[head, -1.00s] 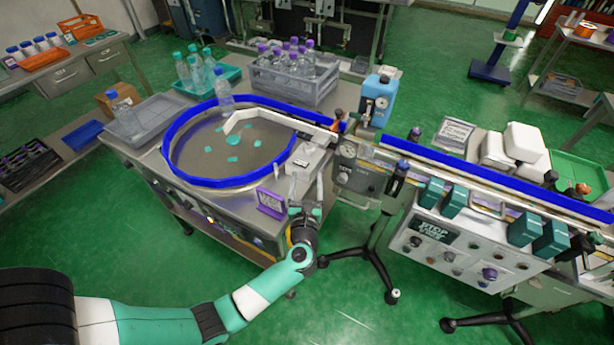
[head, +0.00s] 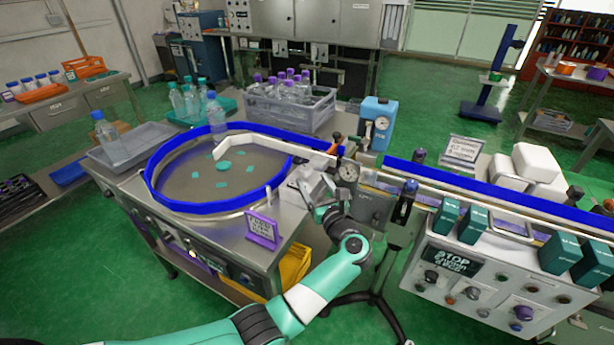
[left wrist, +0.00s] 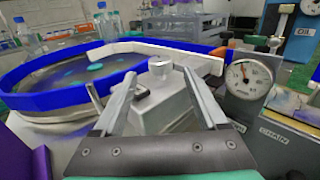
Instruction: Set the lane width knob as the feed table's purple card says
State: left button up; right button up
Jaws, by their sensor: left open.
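The purple card (head: 262,227) stands at the front right corner of the feed table (head: 225,235). Its lettering is too small to read; a purple edge (left wrist: 14,155) shows in the left wrist view. A round silver knob (left wrist: 160,66) tops a sloped grey box (left wrist: 165,108) beside the bowl; I cannot read whether it is the lane width knob. My left gripper (head: 318,187) is over this box. In the left wrist view its open fingers (left wrist: 160,76) appear on either side of the knob, with gaps between. My right gripper is out of view.
A dial gauge (left wrist: 248,78) with a red needle stands close right of the left gripper. The blue-rimmed bowl (head: 165,205) is to its left, and the blue-railed conveyor (head: 480,183) runs right.

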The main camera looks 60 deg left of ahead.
aim_at(305, 174)
pick_arm(q)
jog(key=a, duration=0.1)
jog(key=a+b, duration=0.1)
jog(key=a, duration=0.3)
jog(key=shift+w+a, duration=0.2)
jog(key=shift+w, duration=0.2)
grip_shut()
jog(key=m+t+p, duration=0.1)
jog(key=t+p, duration=0.1)
jog(key=p, duration=0.1)
jog(key=m+t+h+p, duration=0.1)
jog(key=t+p, duration=0.1)
jog(key=p, duration=0.1)
jog(key=m+t+h+p, duration=0.1)
jog(key=m+p, duration=0.1)
jog(key=p, duration=0.1)
jog(key=shift+s+a+r+t, duration=0.1)
jog(key=shift+s+r+t, duration=0.1)
jog(key=shift+s+t, duration=0.2)
jog(key=shift+w+f+m+t+h+p, duration=0.1)
jog(key=shift+f+m+t+h+p, duration=0.25)
jog(key=shift+t, duration=0.25)
